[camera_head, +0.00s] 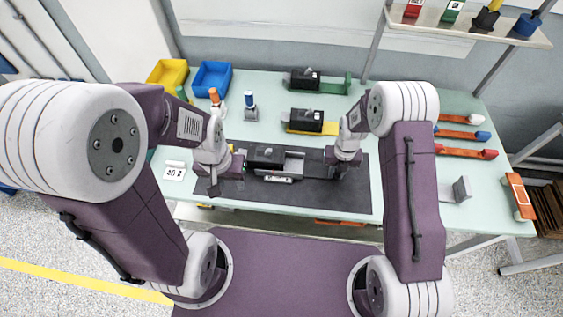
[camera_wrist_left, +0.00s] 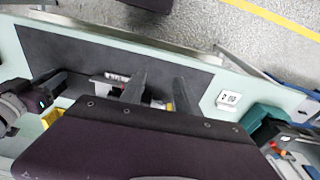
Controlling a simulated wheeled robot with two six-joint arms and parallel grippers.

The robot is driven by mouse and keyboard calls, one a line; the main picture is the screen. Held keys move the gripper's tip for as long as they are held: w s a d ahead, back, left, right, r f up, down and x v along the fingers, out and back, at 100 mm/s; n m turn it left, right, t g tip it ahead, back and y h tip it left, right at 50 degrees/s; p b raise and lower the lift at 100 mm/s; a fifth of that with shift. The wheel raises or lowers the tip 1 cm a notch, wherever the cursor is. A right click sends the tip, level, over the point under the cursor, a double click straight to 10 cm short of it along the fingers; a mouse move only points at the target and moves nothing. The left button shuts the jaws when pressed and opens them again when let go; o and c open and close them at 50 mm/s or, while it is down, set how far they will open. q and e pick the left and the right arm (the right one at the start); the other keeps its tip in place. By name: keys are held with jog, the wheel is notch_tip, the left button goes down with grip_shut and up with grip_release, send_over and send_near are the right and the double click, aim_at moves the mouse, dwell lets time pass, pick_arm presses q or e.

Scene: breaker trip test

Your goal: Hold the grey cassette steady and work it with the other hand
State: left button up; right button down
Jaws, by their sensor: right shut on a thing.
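The grey cassette (camera_head: 293,165) lies on the dark mat, with a black block at its left part and a pale label on its front. Part of it also shows in the left wrist view (camera_wrist_left: 108,81), beyond my left fingers. My right gripper (camera_head: 331,156) is at the cassette's right end and is shut on it; the contact is small and partly hidden. My left gripper (camera_head: 228,182) is at the cassette's left side, its fingers apart. In the left wrist view the two fingers (camera_wrist_left: 160,92) show a gap with no object clearly held.
Behind are a yellow cassette (camera_head: 308,128) and a green cassette (camera_head: 333,86). Blue (camera_head: 212,77) and yellow (camera_head: 166,73) bins stand back left, near small coloured-top tools. A white card (camera_head: 174,173) lies left of the mat (camera_head: 330,196). Orange strips (camera_head: 462,135) lie right.

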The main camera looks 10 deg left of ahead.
pick_arm(q)
jog(key=c, duration=0.7)
jog(key=shift+s+n, duration=0.2)
jog(key=shift+n, duration=0.8)
grip_shut()
jog(key=w+a+r+n, duration=0.1)
jog(key=w+n, duration=0.5)
jog(key=w, duration=0.1)
jog(key=w+a+r+n, duration=0.2)
jog(key=w+n, duration=0.4)
jog(key=w, duration=0.1)
pick_arm(e)
jog(key=shift+s, duration=0.1)
pick_arm(q)
jog(key=w+a+f+n, duration=0.3)
jog(key=w+a+f, duration=0.1)
jog(key=w, duration=0.1)
jog(key=shift+n+g, duration=0.5)
jog(key=shift+g, duration=0.1)
jog(key=shift+s+a+f, duration=0.1)
jog(key=shift+a+f, duration=0.25)
jog(key=shift+f, duration=1.75)
jog(key=shift+s+a+f, duration=0.1)
jog(key=shift+a+f, duration=0.3)
jog(key=shift+f, duration=1.65)
jog(key=shift+s+a+f, duration=0.1)
jog(key=shift+a+f, duration=0.25)
jog(key=shift+f, duration=1.75)
